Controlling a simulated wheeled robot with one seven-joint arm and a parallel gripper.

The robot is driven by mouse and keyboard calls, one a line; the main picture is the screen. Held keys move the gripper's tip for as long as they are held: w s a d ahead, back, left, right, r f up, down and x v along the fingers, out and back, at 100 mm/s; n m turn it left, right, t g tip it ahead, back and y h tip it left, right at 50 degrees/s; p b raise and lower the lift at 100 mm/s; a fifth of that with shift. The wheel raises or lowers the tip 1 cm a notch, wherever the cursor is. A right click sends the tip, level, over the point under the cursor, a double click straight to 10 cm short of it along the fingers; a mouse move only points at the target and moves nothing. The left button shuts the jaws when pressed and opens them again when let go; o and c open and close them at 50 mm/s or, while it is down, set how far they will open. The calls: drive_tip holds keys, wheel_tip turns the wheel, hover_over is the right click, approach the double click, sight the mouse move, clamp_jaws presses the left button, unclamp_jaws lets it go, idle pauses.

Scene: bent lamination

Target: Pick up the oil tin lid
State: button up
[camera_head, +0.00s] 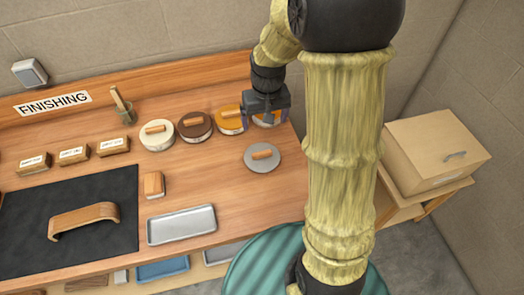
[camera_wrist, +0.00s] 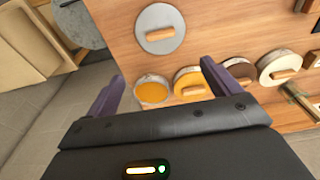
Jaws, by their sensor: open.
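A round grey lid (camera_head: 262,157) with a wooden bar handle lies flat on the bench; it also shows at the top of the wrist view (camera_wrist: 154,18). Behind it stands an open tin with amber contents (camera_wrist: 152,93), mostly hidden by my gripper in the head view. My gripper (camera_head: 266,122) is open and empty, above and around the open tin's area. In the wrist view its two purple fingers (camera_wrist: 163,75) are spread, with the open tin between them and the grey lid beyond, apart from the fingers.
Tins with orange (camera_head: 229,118), brown (camera_head: 194,126) and white (camera_head: 157,136) tops and wooden handles stand in a row to the left. Bench around the lid is clear.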

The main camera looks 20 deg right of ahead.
drive_tip(key=shift+f, duration=0.1)
drive_tip(key=p, duration=0.2)
hover_over(262, 152)
drive_tip(key=f, duration=1.2)
drive_tip(key=shift+s, duration=0.4)
drive_tip(key=shift+f+p, duration=0.45)
drive_tip(key=shift+f, duration=0.25)
drive_tip(key=shift+w+f+p, duration=0.2)
drive_tip(key=shift+f+p, duration=0.4)
drive_tip(key=shift+f, duration=1.3)
drive_tip(key=c, duration=1.1)
drive_tip(key=shift+r, duration=0.1)
